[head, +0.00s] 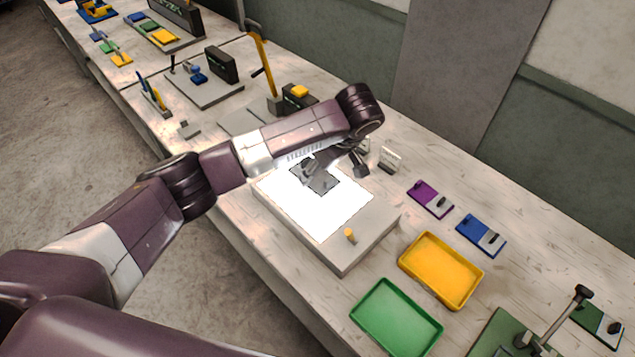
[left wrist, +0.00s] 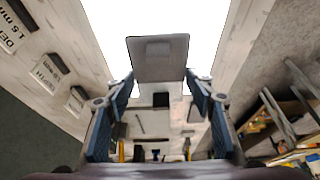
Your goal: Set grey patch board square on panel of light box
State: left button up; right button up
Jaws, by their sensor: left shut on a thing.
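The light box (head: 345,250) stands on the bench, with its bright white panel (head: 318,212) facing up. The grey patch board (head: 322,182) shows dark against the far part of the panel, looking turned relative to the panel's edges. My left gripper (head: 335,164) is over that far part and shut on the board. In the left wrist view the board (left wrist: 158,66) sits between the blue finger pads, with the white glow beyond it. My arm and fingers hide part of the board in the head view. I cannot tell whether it touches the panel. My right gripper is not in view.
A yellow knob (head: 349,235) stands on the light box's near corner. A yellow tray (head: 441,270) and a green tray (head: 396,318) lie to its right. Purple (head: 430,199) and blue (head: 481,235) pieces lie behind the trays. Small labelled stands (head: 390,158) are beyond the box.

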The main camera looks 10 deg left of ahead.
aim_at(320, 180)
pick_arm(q)
jog(key=shift+a+f, duration=0.1)
jog(key=shift+f, duration=0.55)
notch_tip(320, 180, down, 4)
jog(key=shift+r+p, duration=0.25)
jog(key=shift+p, duration=0.3)
jog(key=shift+f, duration=0.2)
jog(key=shift+f, duration=0.2)
jog(key=o, duration=1.1)
jog(key=shift+r, duration=0.1)
